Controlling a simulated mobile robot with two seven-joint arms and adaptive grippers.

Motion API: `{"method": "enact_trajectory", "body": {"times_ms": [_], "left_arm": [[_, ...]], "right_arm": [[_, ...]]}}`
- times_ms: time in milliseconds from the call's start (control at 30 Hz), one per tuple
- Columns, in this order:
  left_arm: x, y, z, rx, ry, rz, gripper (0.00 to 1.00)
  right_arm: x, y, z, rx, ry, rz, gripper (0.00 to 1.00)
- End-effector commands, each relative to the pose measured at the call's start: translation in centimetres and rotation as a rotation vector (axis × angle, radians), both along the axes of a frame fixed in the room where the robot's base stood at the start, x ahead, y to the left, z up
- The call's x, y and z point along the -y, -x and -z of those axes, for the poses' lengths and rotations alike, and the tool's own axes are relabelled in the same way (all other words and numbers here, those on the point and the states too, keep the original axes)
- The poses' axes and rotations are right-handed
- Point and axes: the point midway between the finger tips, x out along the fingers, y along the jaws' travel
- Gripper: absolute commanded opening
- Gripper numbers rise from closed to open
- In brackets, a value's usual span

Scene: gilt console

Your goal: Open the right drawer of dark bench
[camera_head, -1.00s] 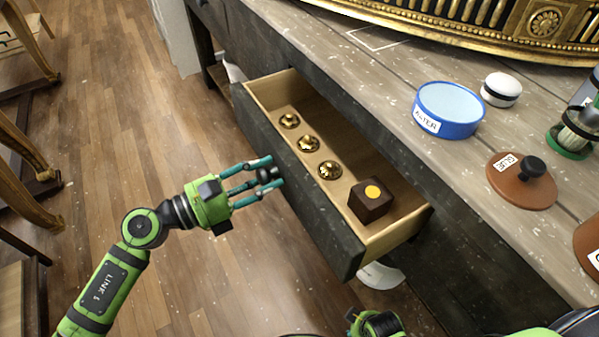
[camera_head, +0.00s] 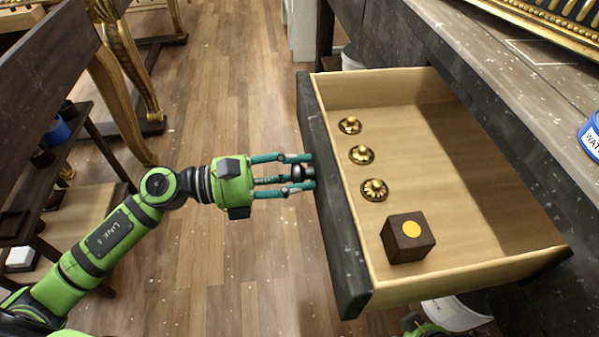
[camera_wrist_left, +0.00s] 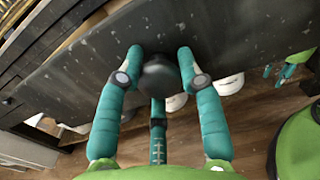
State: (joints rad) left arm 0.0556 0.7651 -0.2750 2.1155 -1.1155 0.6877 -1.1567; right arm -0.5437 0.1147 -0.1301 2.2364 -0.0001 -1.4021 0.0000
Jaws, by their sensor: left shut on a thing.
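The dark bench's drawer (camera_head: 340,215) is pulled well out, with its pale wooden inside in plain view. It holds several things: gold knobs (camera_head: 361,154) in a row and a dark brown box with a yellow dot (camera_head: 408,238). My left gripper (camera_head: 303,172) is shut on the round black drawer knob (camera_head: 301,173) at the drawer's front. In the left wrist view the fingers (camera_wrist_left: 160,65) sit around the knob (camera_wrist_left: 160,73), against the dark drawer front (camera_wrist_left: 235,35).
The bench top (camera_head: 500,75) runs along the right, with a blue tin (camera_head: 591,140) at its edge. A white bucket (camera_head: 455,314) stands under the drawer. A dark shelf (camera_head: 45,110) and gilt table legs (camera_head: 118,85) are at left. Floor between is clear.

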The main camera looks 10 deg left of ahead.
Motion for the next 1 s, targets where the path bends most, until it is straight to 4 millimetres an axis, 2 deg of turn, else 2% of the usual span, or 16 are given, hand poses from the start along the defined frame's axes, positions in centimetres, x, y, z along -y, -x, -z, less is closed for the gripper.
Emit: {"method": "enact_trajectory", "body": {"times_ms": [33,200,233,267,767,867,1000], "left_arm": [[0.1,0.2,0.8,-0.015,-0.009,0.006,0.00],[0.1,0.2,0.8,-0.015,-0.010,0.006,0.00],[0.1,0.2,0.8,-0.015,-0.010,0.006,0.49],[0.1,0.2,0.8,-0.015,-0.011,0.006,0.61],[-0.2,0.2,0.3,-0.005,-0.003,0.002,0.61],[-1.1,0.5,0.4,-0.007,-0.006,0.001,0.61],[-3.5,1.3,0.4,-0.010,-0.006,-0.001,0.61]], "right_arm": [[0.0,0.0,0.1,0.000,0.000,0.000,0.40],[0.0,0.0,0.1,0.000,0.000,0.000,0.40],[0.0,0.0,0.1,0.000,0.000,0.000,0.40],[0.0,0.0,0.1,0.000,0.000,0.000,0.40],[0.0,0.0,0.0,0.000,-0.001,-0.001,0.40],[0.0,0.0,0.0,0.000,0.000,-0.001,0.40],[0.0,0.0,0.0,0.000,0.000,-0.001,0.40]]}}
